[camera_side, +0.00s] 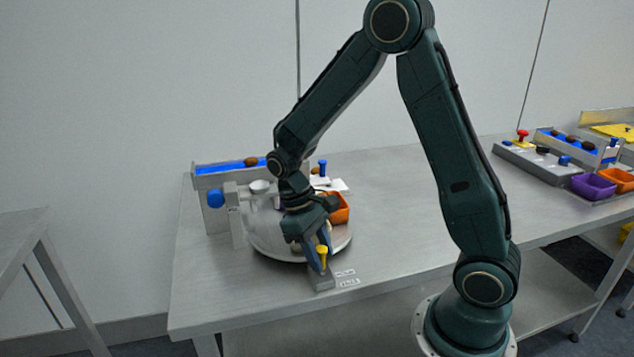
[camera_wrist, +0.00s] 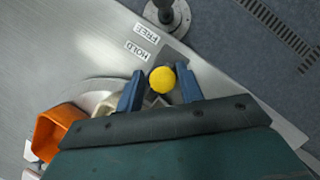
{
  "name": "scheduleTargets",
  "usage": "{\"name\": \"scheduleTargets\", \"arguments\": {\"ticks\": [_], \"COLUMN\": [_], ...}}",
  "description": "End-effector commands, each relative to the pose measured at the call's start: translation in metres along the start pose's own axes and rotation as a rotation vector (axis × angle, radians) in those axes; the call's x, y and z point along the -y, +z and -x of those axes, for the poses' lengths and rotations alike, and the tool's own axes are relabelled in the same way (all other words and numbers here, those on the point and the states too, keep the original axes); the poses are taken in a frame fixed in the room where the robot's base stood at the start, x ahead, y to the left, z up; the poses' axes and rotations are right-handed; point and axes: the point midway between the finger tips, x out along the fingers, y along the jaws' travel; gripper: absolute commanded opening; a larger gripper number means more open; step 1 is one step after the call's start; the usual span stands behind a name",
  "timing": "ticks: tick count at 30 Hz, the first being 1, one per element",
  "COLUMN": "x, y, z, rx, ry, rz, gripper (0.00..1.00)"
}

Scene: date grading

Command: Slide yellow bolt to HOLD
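The yellow bolt (camera_side: 322,250) stands upright on a small grey block (camera_side: 321,282) at the table's front edge; its round knob shows from above in the wrist view (camera_wrist: 162,80). The HOLD label (camera_wrist: 137,50) and the FREE label (camera_wrist: 147,33) lie beside the block, with HOLD nearer the knob in that picture. My gripper (camera_side: 319,258) points down at the bolt. In the wrist view my gripper (camera_wrist: 160,92) has a finger on each side of the knob, apart from each other. A narrow gap shows on the left; contact on the right is unclear.
A blue-lined channel (camera_side: 225,168) and a blue knob (camera_side: 215,198) stand at the back left. Purple bin (camera_side: 592,186) and other fixtures are far right. The table's middle is clear.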

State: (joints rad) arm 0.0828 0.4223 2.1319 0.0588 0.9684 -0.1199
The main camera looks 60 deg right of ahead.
Motion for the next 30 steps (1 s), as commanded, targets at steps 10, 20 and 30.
{"name": "scheduleTargets", "arguments": {"ticks": [10,20,30], "x": [0.001,0.002,0.001], "y": [0.002,0.001,0.001], "z": [0.000,0.022,0.077], "rx": [0.007,0.005,0.002], "ry": [-0.002,-0.002,-0.001], "rz": [0.004,0.005,0.004], "gripper": [0.38,0.38,0.38]}}
